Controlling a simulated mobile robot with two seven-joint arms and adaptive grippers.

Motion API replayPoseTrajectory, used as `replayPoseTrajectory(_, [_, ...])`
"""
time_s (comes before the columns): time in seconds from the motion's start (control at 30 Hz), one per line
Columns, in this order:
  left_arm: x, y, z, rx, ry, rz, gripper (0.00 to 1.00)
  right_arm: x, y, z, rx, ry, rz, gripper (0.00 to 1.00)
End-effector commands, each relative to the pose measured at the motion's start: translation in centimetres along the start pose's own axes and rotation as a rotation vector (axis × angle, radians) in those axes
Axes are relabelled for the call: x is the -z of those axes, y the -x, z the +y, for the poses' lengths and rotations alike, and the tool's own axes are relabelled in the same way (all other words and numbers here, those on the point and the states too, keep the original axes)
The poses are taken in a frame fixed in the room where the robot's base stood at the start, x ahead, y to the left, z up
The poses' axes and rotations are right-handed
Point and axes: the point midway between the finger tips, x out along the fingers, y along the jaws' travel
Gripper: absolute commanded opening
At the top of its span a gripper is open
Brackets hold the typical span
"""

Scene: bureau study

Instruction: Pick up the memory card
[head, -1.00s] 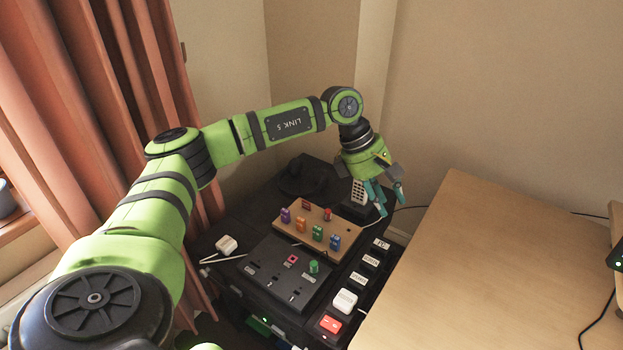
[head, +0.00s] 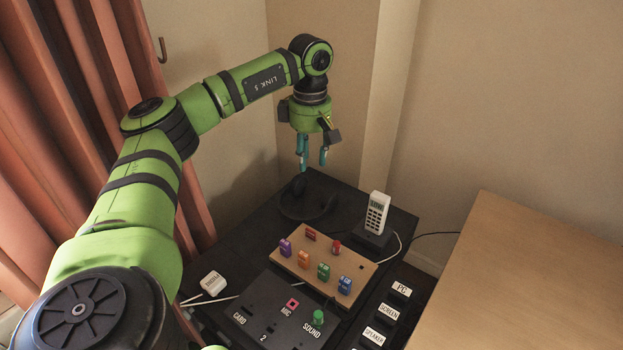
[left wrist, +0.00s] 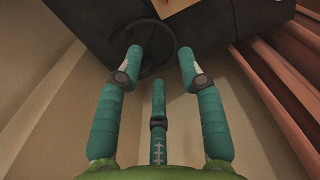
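Several small coloured pieces stand in a wooden board (head: 340,256): purple (head: 285,248), orange (head: 303,259), green (head: 323,271), blue (head: 345,285) and two red ones (head: 310,234). I cannot tell whether one of them is the memory card. A black panel (head: 262,325) in front has a slot labelled CARD. My left gripper (head: 312,160) is high over the far end of the black desk, behind the board, pointing down. In the left wrist view its three fingers (left wrist: 160,72) are spread, with nothing between them. My right gripper is out of view.
A black ring-shaped stand (head: 302,208) lies below my left gripper. A white handset (head: 376,213) stands upright to the right. A white plug (head: 213,283) lies at the left. Labelled black blocks (head: 389,311) line the right edge, beside a bare wooden table (head: 500,275).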

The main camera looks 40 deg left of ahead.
Motion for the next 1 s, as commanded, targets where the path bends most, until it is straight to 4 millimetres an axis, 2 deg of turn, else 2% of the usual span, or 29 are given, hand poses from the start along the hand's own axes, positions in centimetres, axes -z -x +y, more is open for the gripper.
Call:
replayPoseTrajectory(0.03, [-0.1,-2.0,0.0,-0.001,-0.001,-0.001,0.39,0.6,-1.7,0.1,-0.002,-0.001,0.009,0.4])
replayPoseTrajectory(0.17, [-0.1,-4.9,0.0,-0.001,-0.001,-0.001,0.39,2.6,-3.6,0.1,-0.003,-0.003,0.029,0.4])
replayPoseTrajectory(0.3, [-0.1,-9.1,0.0,-0.001,-0.001,-0.001,0.39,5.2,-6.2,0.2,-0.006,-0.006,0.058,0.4])
replayPoseTrajectory(0.4, [-0.1,-12.3,0.1,-0.001,-0.001,-0.001,0.39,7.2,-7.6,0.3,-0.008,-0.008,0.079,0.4])
replayPoseTrajectory(0.5, [-0.1,-14.4,0.1,-0.002,-0.001,-0.002,0.39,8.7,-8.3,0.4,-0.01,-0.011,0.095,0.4])
replayPoseTrajectory(0.7, [-0.1,-16.3,0.1,-0.002,-0.001,-0.002,0.39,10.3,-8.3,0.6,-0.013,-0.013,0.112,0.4])
replayPoseTrajectory(1.0, [-0.4,-19.1,-0.3,0.001,-0.002,-0.001,0.39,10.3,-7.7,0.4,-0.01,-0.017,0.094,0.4])
